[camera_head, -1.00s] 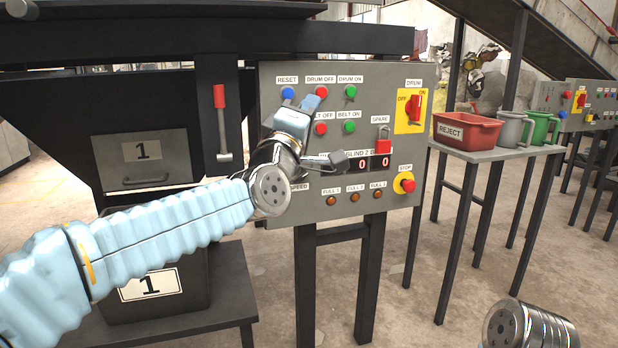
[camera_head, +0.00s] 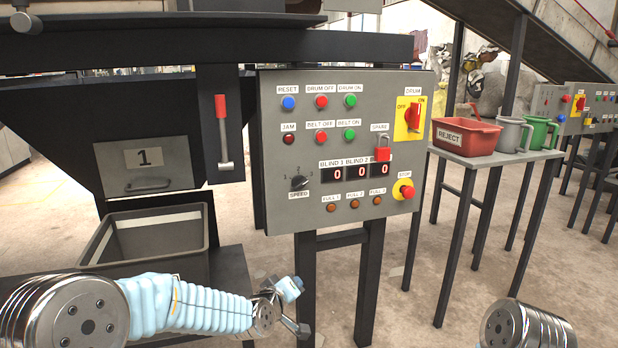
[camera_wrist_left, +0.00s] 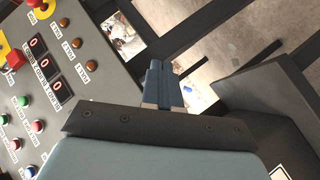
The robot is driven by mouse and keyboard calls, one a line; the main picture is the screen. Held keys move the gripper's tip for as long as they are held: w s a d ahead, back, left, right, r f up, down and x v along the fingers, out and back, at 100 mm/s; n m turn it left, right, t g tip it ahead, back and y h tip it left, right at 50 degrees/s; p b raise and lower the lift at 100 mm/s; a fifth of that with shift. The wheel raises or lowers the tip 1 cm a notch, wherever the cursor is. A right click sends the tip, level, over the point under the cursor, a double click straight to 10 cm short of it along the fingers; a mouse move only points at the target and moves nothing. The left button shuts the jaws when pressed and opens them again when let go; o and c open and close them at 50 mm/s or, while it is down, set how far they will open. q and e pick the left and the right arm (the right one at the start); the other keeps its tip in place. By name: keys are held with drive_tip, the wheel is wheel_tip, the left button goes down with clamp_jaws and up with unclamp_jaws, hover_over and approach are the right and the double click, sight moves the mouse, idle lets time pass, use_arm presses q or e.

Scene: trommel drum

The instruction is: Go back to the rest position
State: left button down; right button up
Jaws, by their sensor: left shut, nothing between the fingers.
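My left arm, in a pale blue sleeve, reaches in low from the left in the head view. My left gripper (camera_head: 298,306) is low, below the control panel (camera_head: 262,150) and in front of its legs, apart from the panel. In the left wrist view its blue fingers (camera_wrist_left: 163,84) are together with nothing between them, and the panel (camera_wrist_left: 85,70) shows tilted at the left. Of my right arm only a metal link shows at the bottom right of the head view; the right gripper is out of view.
A grey open bin (camera_head: 205,225) stands on a dark bench (camera_head: 232,290) under chute door 1 (camera_head: 142,166). At right, a table (camera_head: 485,157) holds a red REJECT tub (camera_head: 466,136), a grey jug (camera_head: 510,134) and a green jug (camera_head: 541,133). The floor between panel and table is clear.

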use_arm(q)
drive_tip(key=s+a+f+m+g+y, duration=0.1)
drive_tip(key=s+a+f+g, duration=0.15)
drive_tip(key=f, duration=0.45)
drive_tip(key=s+a+f+g, duration=0.1)
drive_tip(key=s+f, duration=0.3)
drive_tip(key=f, duration=0.3)
drive_tip(key=s+a+f+m+g+p, duration=0.1)
drive_tip(key=s+f+g, duration=0.1)
drive_tip(key=s+f, duration=0.3)
drive_tip(key=s+a+f+m+g+p, duration=0.1)
drive_tip(key=s+f, duration=0.5)
drive_tip(key=s, duration=0.7)
drive_tip(key=s+a+f+g, duration=0.2)
drive_tip(key=s+f+g, duration=0.3)
drive_tip(key=s, duration=0.4)
drive_tip(key=shift+s+a+f+m+p, duration=0.2)
drive_tip(key=shift+a+f+m+p, duration=0.05)
drive_tip(key=shift+f+m+p, duration=0.2)
drive_tip(key=shift+g, duration=0.25)
